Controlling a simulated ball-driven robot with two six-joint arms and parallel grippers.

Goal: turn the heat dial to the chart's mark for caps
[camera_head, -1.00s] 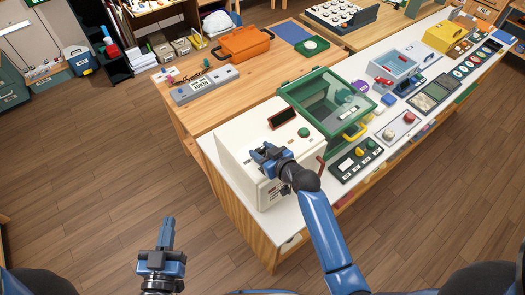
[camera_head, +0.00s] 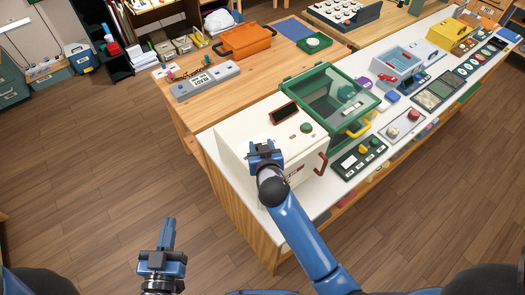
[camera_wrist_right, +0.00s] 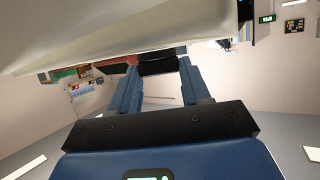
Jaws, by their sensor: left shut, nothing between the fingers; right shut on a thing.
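A white box-shaped machine (camera_head: 238,136) stands at the near left end of the long bench, with a dark display and a green button (camera_head: 306,127) on top. My right gripper (camera_head: 262,148) is at its front left side. In the right wrist view, its two blue fingers are apart with a dark knob-like piece (camera_wrist_right: 158,66) between their tips. It may be the heat dial; its marks cannot be read. My arm hides much of the machine's front. My left gripper (camera_head: 168,232) is shut and empty above the floor. I cannot make out a readable chart.
A green lidded case (camera_head: 330,97) stands right behind the machine. A dark red handle (camera_head: 321,163) is on the machine's right side, near a black panel with coloured knobs (camera_head: 359,158). The floor at left is clear.

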